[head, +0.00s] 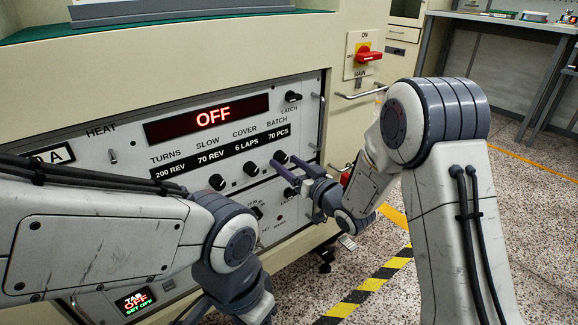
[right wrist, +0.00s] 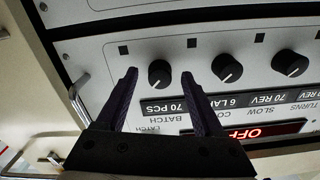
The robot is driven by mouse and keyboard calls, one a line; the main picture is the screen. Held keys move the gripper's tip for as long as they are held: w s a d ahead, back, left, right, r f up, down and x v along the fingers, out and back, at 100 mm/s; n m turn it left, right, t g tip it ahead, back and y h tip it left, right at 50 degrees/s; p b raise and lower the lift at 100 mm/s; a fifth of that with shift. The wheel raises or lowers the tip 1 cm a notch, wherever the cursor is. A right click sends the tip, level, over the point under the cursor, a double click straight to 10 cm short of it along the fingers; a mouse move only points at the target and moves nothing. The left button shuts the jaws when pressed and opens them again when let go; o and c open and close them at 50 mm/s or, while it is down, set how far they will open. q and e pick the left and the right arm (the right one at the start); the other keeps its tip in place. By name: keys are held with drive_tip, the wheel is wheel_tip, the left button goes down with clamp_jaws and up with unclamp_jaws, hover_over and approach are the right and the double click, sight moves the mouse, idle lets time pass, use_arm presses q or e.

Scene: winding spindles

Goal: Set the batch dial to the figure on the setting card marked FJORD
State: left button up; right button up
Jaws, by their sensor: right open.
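The batch dial is a black knob (head: 280,157) below the label BATCH, which reads 70 PCS. In the right wrist view the panel is upside down, and the batch knob (right wrist: 160,74) shows between the fingertips. My right gripper (head: 295,172) is open at the panel, its dark fingers (right wrist: 159,80) on either side of the knob in that view. I cannot tell whether they touch it. My left arm crosses the lower left, and its gripper is out of the frame. No card marked FJORD is in view.
The cover knob (head: 250,169) and slow knob (head: 217,182) sit left of the batch knob. Above is a red OFF display (head: 207,117); a latch knob (head: 292,96) is at upper right. A red main switch (head: 368,54) is beyond. Metal handles stick out at the panel's right edge.

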clamp_jaws()
drive_tip(key=shift+n, duration=0.3)
drive_tip(key=shift+d+n+b, duration=0.1)
drive_tip(key=shift+n+b, duration=1)
drive_tip(key=shift+n, duration=1.4)
unclamp_jaws()
drive_tip(key=shift+d, duration=0.1)
